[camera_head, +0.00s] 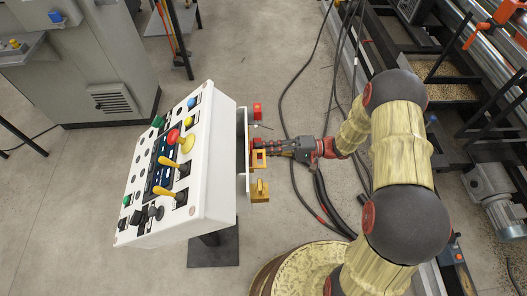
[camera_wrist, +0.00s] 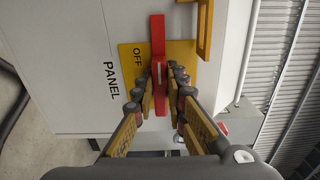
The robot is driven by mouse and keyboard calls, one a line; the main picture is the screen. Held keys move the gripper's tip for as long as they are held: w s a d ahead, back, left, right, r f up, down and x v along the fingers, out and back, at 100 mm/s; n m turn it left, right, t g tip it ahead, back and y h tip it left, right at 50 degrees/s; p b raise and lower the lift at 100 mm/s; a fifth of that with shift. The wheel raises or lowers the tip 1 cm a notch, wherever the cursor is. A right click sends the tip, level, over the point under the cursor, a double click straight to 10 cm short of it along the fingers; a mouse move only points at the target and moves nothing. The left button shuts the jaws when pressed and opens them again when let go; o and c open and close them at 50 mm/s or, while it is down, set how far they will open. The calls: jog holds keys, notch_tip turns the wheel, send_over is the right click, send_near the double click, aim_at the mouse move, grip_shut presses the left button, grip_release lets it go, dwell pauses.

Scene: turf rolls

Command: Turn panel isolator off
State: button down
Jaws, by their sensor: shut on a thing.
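The red isolator handle (camera_wrist: 158,40) sits on a yellow plate (camera_wrist: 128,62) on the side of the control box. The plate reads OFF, and PANEL is lettered on the grey face beside it. In the wrist view the handle runs upright, parallel to the lettering, with OFF to its left. My gripper (camera_wrist: 160,88) is shut on the handle, one finger on each side. In the head view my gripper (camera_head: 268,149) reaches the box's right side from the right. The handle's lower part is partly hidden by the fingers.
The white control box (camera_head: 214,140) carries several buttons and yellow levers on its sloped top. A red fitting (camera_head: 257,110) and a yellow fitting (camera_head: 260,190) stick out near my gripper. Cables (camera_head: 285,100) lie on the floor. Machinery stands at the right and a grey cabinet (camera_head: 75,75) at upper left.

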dwell(0.3)
jog(key=shift+f, duration=0.1)
jog(key=c, duration=1.8)
grip_release()
jog(key=d, duration=1.2)
jog(key=shift+s, duration=0.2)
